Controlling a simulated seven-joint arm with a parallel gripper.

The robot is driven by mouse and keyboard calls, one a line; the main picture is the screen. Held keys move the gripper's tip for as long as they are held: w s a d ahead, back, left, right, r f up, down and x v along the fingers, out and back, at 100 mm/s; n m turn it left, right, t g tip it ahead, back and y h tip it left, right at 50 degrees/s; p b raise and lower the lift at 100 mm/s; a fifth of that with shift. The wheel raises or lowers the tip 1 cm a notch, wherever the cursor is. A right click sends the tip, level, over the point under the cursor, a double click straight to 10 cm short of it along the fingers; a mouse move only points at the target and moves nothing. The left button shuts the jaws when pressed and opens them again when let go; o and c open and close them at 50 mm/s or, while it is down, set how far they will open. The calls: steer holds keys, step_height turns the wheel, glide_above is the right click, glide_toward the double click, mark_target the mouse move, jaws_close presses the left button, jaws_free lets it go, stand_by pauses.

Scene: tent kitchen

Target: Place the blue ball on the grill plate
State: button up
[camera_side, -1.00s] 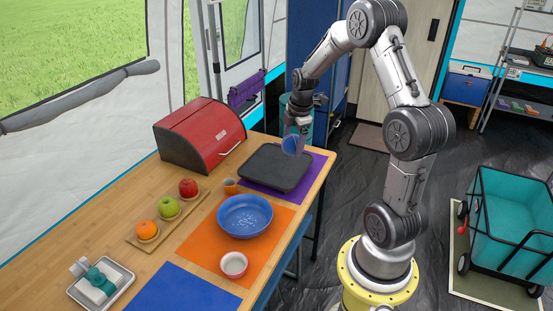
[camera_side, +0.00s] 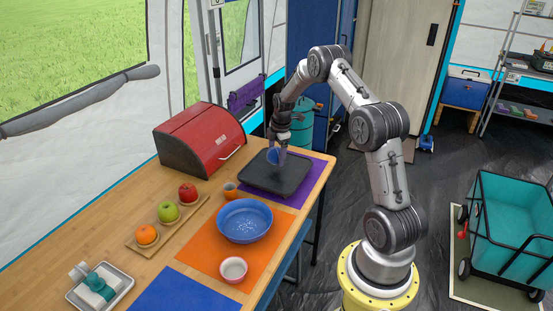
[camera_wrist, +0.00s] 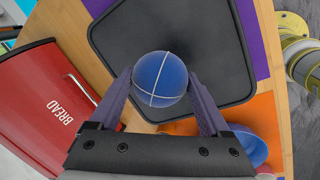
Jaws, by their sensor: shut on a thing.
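The blue ball (camera_wrist: 159,79) has thin pale lines and sits between the two fingers of my gripper (camera_wrist: 160,88) in the wrist view. My gripper is shut on it. In the side view the ball (camera_side: 275,156) is partly hidden by the fingers and is over the far part of the dark grill plate (camera_side: 273,181). The grill plate lies on a purple mat; in the wrist view its surface (camera_wrist: 215,45) is bare behind and around the ball. I cannot tell for sure whether the ball touches the plate.
A red bread box (camera_side: 200,140) stands left of the plate. Fruit sits on a wooden board (camera_side: 180,218). The table's right edge is close to the plate.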

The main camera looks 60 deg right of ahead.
steer(key=shift+x, duration=1)
steer(key=shift+s+a+f, duration=0.15)
steer(key=shift+s+a, duration=0.05)
steer(key=shift+f, duration=0.1)
steer(key=o, duration=1.2)
steer(key=shift+c, duration=0.2)
